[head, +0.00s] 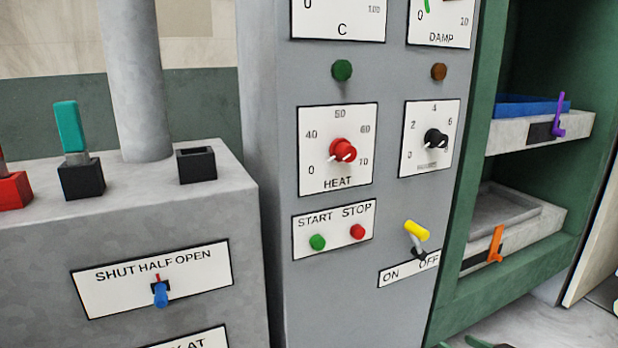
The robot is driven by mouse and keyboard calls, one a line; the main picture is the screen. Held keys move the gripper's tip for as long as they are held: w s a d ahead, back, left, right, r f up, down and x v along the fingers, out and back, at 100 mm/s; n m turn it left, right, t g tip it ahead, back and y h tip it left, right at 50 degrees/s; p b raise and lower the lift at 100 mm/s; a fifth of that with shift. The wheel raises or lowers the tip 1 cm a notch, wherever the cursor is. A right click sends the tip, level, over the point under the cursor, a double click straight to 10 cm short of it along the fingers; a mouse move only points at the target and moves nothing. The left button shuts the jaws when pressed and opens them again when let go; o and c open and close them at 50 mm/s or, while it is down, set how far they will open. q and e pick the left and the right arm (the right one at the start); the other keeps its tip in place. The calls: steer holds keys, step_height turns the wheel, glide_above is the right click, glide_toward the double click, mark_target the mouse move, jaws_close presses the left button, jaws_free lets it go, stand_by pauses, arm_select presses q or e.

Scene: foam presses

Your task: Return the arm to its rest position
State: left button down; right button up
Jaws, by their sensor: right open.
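Only a small dark part of my right gripper (482,343) shows, at the bottom edge right of centre. It is open, and I see nothing held in it. Most of it and of its arm is below the picture. It is in front of the lower part of the green cabinet, apart from the knobs and levers in view. My left gripper is not in view.
A grey control panel (290,270) stands in the middle, with a red HEAT knob (343,150) and a yellow-tipped ON/OFF lever (416,231). A grey console (50,250) is at left. A green cabinet (530,280) with purple-handled and orange-handled trays is at right.

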steer(key=s+a+f+n+g, duration=0.1)
steer(key=s+a+f, duration=0.5)
steer(key=s+a, duration=0.3)
steer(key=s+a+f, duration=0.7)
steer(key=s+a, duration=0.1)
steer(key=s, duration=0.1)
arm_select(q)
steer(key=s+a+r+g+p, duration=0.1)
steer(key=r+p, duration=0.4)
steer(key=p, duration=0.5)
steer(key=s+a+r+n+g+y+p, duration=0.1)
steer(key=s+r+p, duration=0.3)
steer(key=p, duration=0.6)
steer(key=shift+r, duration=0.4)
arm_select(e)
steer(key=s+d+r+m+g+h, duration=0.1)
steer(key=s+r, duration=0.4)
steer(key=r, duration=0.5)
steer(key=shift+s+d+g, duration=0.15)
steer(key=shift+d+g, duration=0.35)
steer(key=shift+g, duration=0.1)
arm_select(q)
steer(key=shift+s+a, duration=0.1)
arm_select(e)
steer(key=shift+r, duration=0.1)
